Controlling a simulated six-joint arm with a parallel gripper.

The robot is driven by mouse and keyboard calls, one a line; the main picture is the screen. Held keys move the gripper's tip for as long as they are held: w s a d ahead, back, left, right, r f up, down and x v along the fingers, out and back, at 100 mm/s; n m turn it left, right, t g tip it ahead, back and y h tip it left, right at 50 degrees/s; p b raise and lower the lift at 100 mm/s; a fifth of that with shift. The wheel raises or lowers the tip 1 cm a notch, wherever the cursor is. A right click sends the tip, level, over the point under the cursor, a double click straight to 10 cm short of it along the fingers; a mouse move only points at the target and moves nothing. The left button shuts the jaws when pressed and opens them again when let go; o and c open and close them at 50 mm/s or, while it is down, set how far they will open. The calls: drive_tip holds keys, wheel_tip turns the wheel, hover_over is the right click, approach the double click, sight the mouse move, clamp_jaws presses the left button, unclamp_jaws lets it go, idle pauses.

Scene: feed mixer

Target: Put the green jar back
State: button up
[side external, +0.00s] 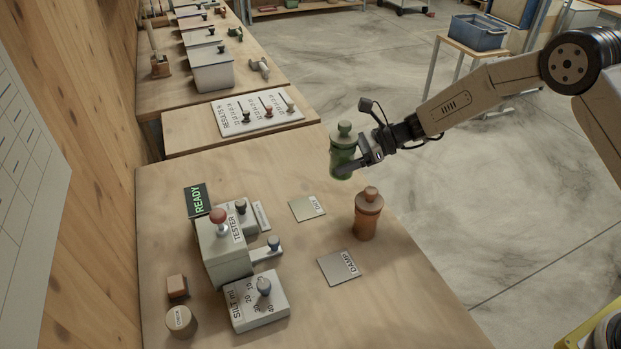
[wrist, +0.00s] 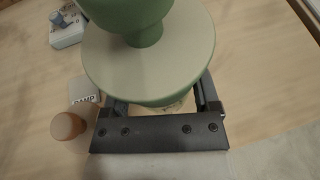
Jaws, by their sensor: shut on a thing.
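The green jar (side external: 342,160) has a round knob on its lid. My gripper (side external: 362,160) is shut on the green jar near the far right edge of the workbench. The jar looks upright, and whether its base touches the bench cannot be told. In the wrist view the green jar (wrist: 150,50) fills the upper middle, between the two fingers of my gripper (wrist: 162,105). Its lid hides most of its body. An orange-brown jar (side external: 368,214) stands upright on the bench in front of it; it also shows in the wrist view (wrist: 67,126).
A flat plate marked DAMP (side external: 339,268) and another small plate (side external: 307,208) lie on the bench. A tester box (side external: 226,250) with a red knob, a READY sign (side external: 197,200) and a silt dial box (side external: 257,302) stand left. The bench's right front is clear.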

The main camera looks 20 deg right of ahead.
drive_tip(key=shift+f, duration=4.6)
drive_tip(key=shift+f, duration=0.15)
drive_tip(key=o, duration=1)
drive_tip(key=v, duration=1.2)
drive_tip(key=shift+s, duration=0.1)
